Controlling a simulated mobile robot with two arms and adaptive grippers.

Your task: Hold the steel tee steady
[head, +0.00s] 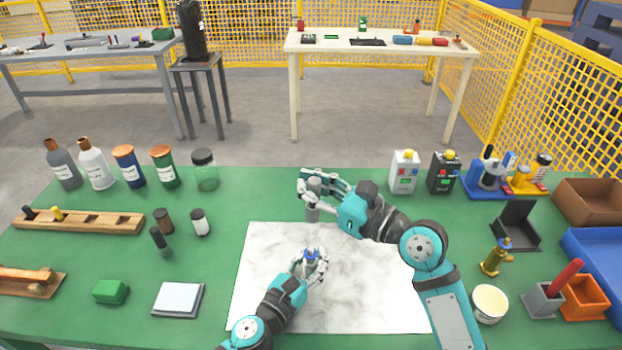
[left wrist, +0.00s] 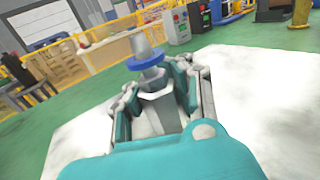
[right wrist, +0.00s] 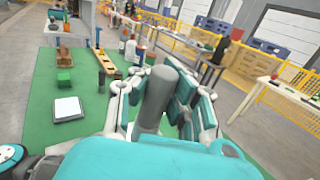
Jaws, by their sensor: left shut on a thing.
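The steel tee (left wrist: 154,80) is silver-grey and sits between the fingers of my left gripper (head: 312,262), which is shut on it over the white marbled mat (head: 375,285). A blue ring (left wrist: 145,61) is around its upper part, with a pale tapered end above; the ring also shows in the head view (head: 310,254). The fingers hide much of the tee. My right gripper (head: 318,190) is shut on a plain grey cylinder (right wrist: 155,98), beyond the tee near the mat's far edge. The cylinder's lower end (head: 312,214) shows below the fingers.
Bottles (head: 94,165) and a wooden rack (head: 78,222) stand at the left of the green table. Two switch boxes (head: 404,172), a brass fitting (head: 495,257), a cream bowl (head: 489,303) and bins (head: 585,298) are at the right. The mat's lower right is clear beside my arms.

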